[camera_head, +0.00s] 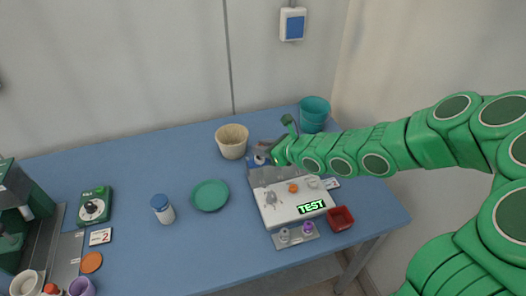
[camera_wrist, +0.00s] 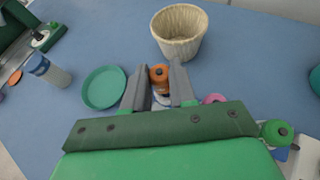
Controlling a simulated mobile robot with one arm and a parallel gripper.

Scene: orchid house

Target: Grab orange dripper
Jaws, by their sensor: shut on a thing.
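My gripper (camera_wrist: 160,72) is shut on the orange dripper (camera_wrist: 158,74), whose orange top with a dark centre shows between the two grey fingers in the wrist view. The dripper's lower part is mostly hidden by the fingers and the green palm. In the head view my gripper (camera_head: 262,155) is behind the white board (camera_head: 285,210), to the right of and below the cream pot. The held dripper cannot be made out clearly there.
The cream pot (camera_head: 232,141) and green saucer (camera_head: 210,195) stand to the left. Pink (camera_wrist: 213,99) and green (camera_wrist: 277,131) round-topped things are close to the gripper.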

